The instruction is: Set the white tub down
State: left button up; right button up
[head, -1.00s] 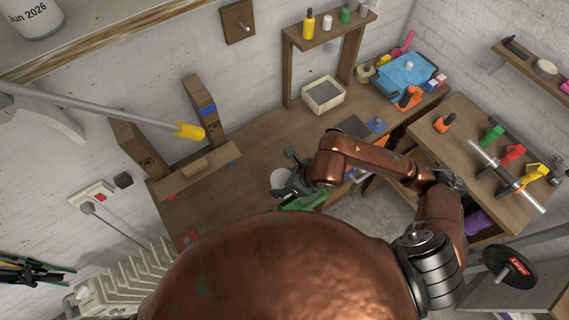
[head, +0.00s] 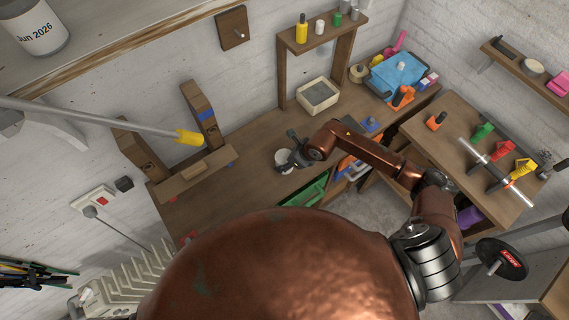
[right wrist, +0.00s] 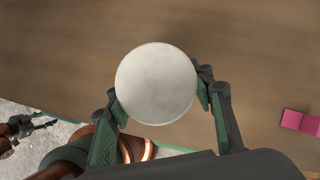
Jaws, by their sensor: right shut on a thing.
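The white tub (head: 282,156) is at the front part of the brown workbench (head: 240,190) in the head view, partly covered by my right gripper (head: 291,158). In the right wrist view the round white tub (right wrist: 156,82) sits between the two fingers of my right gripper (right wrist: 160,103), which is shut on it. Bare bench wood shows around the tub. I cannot tell whether its base touches the bench. What looks like my left gripper (right wrist: 22,125) shows small at the lower left of the right wrist view; its opening is unclear.
A cream bin (head: 319,96) stands at the back of the bench, with a blue box (head: 398,75) to its right. A green crate (head: 308,188) is by the front edge. A pink block (right wrist: 300,122) lies right of the tub. The bench left of the tub is clear.

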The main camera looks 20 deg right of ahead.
notch_tip(320, 180, down, 2)
jog(key=shift+f, duration=0.3)
jog(key=shift+f, duration=0.1)
jog(key=o, duration=1.5)
jog(key=shift+c, duration=0.2)
jog(key=b+v, duration=0.1)
jog(key=v, duration=1.1)
